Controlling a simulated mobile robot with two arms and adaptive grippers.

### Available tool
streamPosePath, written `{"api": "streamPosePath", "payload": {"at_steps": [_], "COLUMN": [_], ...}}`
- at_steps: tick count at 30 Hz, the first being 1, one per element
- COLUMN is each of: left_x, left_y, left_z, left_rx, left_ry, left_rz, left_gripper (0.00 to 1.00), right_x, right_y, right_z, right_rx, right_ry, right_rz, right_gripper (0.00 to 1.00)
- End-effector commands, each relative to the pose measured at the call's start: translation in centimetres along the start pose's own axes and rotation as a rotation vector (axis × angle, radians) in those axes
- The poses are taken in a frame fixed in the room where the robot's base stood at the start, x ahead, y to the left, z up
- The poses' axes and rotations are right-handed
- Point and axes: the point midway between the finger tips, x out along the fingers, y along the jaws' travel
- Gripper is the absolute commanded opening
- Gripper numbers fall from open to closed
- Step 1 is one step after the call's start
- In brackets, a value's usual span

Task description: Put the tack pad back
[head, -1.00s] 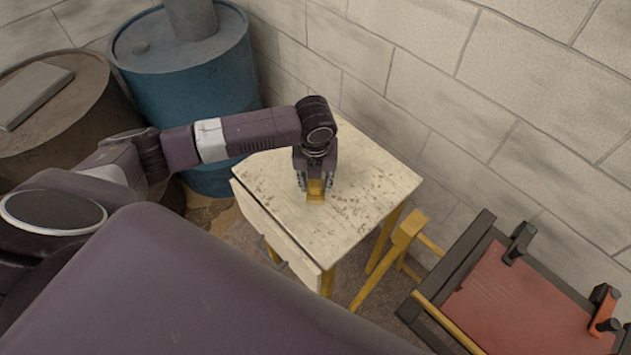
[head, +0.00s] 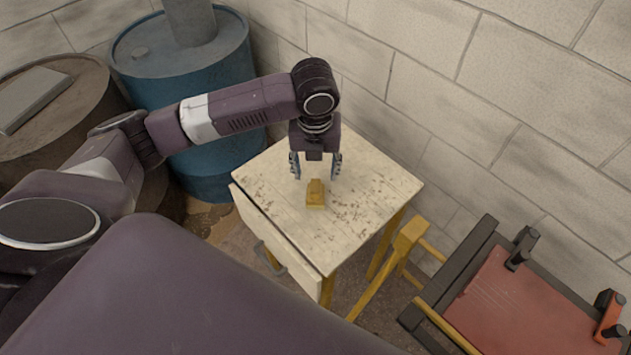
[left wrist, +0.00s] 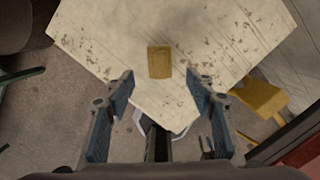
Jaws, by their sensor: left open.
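The tack pad, seen as a small yellow block (head: 315,193), lies on the worn cream top of a small cabinet (head: 270,190). It also shows in the left wrist view (left wrist: 159,62), apart from and beyond the fingertips. My left gripper (head: 315,172) is open and empty above the block, its fingers spread to either side. In the left wrist view the two blue-grey fingers (left wrist: 160,85) are wide apart with nothing between them. My right gripper is in neither view.
A cabinet drawer with a handle (head: 270,257) faces front left. A yellow trestle (head: 400,250) and a red panel in a dark frame (head: 520,300) stand to the right. A blue drum (head: 190,85) and a brown drum (head: 60,120) stand left. A block wall (head: 480,110) closes the back.

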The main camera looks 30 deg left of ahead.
Motion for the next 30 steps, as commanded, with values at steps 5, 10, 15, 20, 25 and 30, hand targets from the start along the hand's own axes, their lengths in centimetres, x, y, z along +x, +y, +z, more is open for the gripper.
{"api": "streamPosePath", "payload": {"at_steps": [5,10,15,20,25,30], "left_x": [-2.4,-3.2,-3.2,-3.2,-3.2,-3.2], "left_y": [-0.1,0.0,0.0,0.0,0.0,0.0], "left_z": [0.0,0.0,0.0,0.0,0.0,0.0], "left_rx": [0.001,0.0,0.0,0.0,0.0,0.0], "left_ry": [-0.001,0.001,0.001,0.001,0.001,0.002], "left_rz": [-0.001,0.001,0.001,0.001,0.001,0.001], "left_gripper": [0.5,0.5,0.5,0.5,0.5,0.5], "right_x": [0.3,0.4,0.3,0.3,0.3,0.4], "right_y": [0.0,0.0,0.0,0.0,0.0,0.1], "right_z": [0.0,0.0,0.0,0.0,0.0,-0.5], "right_rx": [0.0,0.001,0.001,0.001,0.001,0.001], "right_ry": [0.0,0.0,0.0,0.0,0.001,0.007], "right_rz": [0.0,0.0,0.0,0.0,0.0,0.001], "right_gripper": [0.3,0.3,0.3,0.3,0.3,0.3]}}
